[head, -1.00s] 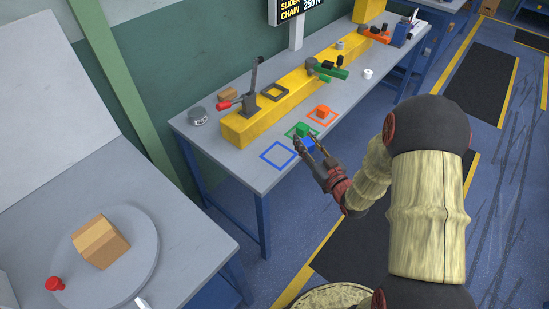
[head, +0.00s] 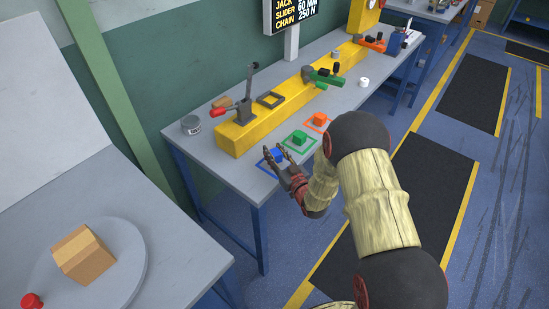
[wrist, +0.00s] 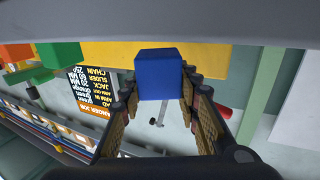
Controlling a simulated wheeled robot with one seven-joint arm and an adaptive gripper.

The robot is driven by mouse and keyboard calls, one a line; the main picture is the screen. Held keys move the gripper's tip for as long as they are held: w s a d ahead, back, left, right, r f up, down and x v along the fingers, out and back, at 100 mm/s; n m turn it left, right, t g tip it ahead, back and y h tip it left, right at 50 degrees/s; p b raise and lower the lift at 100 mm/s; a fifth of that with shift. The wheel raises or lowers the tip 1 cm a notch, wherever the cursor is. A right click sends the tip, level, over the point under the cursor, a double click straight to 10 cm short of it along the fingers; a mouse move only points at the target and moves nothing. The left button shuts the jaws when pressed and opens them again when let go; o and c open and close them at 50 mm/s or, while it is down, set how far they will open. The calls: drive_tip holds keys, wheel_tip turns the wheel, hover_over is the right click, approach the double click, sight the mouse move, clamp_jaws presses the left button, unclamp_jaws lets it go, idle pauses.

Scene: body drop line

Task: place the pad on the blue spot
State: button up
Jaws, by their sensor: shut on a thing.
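The blue pad (head: 277,154) is a small blue block between the fingers of my gripper (head: 283,158). It also fills the middle of the wrist view (wrist: 160,75), with a finger on each side of it. My gripper is shut on it. The blue spot (head: 261,165) is a blue square outline on the grey bench. The pad appears over or within this outline, and my gripper hides part of the outline. I cannot tell whether the pad touches the bench.
A green pad (head: 298,137) sits in a green outline to the right, and an orange pad (head: 319,119) in an orange one beyond. A yellow beam (head: 238,140) with a lever and clamps runs along the bench behind.

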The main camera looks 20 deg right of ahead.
drive_tip(key=shift+f, duration=0.9)
drive_tip(key=shift+b, duration=0.3)
drive_tip(key=shift+f, duration=0.2)
drive_tip(key=o, duration=1.2)
drive_tip(key=shift+r, duration=0.1)
